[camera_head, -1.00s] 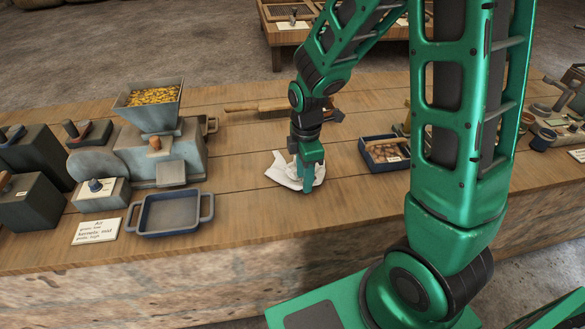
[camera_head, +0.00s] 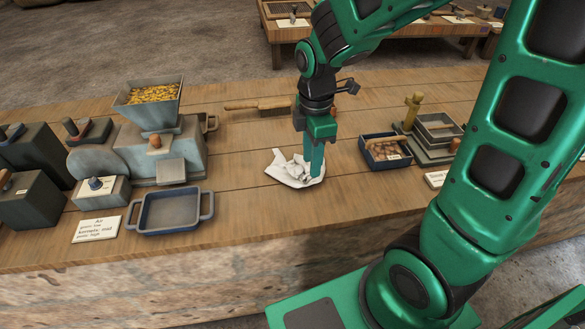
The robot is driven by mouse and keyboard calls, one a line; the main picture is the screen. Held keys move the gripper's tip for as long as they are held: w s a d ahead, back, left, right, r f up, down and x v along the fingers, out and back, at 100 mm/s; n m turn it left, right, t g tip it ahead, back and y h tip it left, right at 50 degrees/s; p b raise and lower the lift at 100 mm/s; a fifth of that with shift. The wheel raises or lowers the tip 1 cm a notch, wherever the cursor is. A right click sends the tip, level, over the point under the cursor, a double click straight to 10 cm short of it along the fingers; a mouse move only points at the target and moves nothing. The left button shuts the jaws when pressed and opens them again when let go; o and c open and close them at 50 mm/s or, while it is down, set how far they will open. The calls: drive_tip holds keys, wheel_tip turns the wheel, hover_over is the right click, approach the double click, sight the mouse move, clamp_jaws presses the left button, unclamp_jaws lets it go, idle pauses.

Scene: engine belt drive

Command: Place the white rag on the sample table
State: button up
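The white rag (camera_head: 290,172) lies crumpled on the wooden table (camera_head: 240,165) in front of me, near the middle of its top. My gripper (camera_head: 312,168) points down at the rag's right side. One green finger stands in front of the rag and covers part of its right end. The other finger is mostly hidden, so I cannot tell whether the fingers are closed on the cloth. The rag appears to rest on the tabletop. Which table is the sample table is not clear; another table (camera_head: 400,33) with trays and labels stands at the back.
A grain mill (camera_head: 165,150), a blue-grey tray (camera_head: 172,212) and a label card (camera_head: 97,230) are to the left. A brush (camera_head: 262,105) lies behind the rag. A blue box of brown pieces (camera_head: 384,152) and stacked sieves (camera_head: 438,132) are to the right.

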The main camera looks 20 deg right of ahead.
drive_tip(key=shift+w, duration=0.1)
drive_tip(key=c, duration=0.5)
drive_tip(key=shift+w+f, duration=0.1)
drive_tip(key=shift+w, duration=0.1)
clamp_jaws()
drive_tip(key=w+f, duration=0.1)
drive_tip(key=w, duration=0.1)
drive_tip(key=w+d+f, duration=0.1)
drive_tip(key=w+f, duration=0.1)
drive_tip(key=w, duration=0.1)
drive_tip(key=w+f+b, duration=0.1)
drive_tip(key=w+f, duration=0.1)
drive_tip(key=shift+w+d, duration=0.2)
drive_tip(key=shift+w, duration=0.2)
drive_tip(key=shift+f, duration=0.6)
drive_tip(key=shift+f, duration=0.1)
drive_tip(key=shift+f+p, duration=0.5)
drive_tip(key=shift+f, duration=1.5)
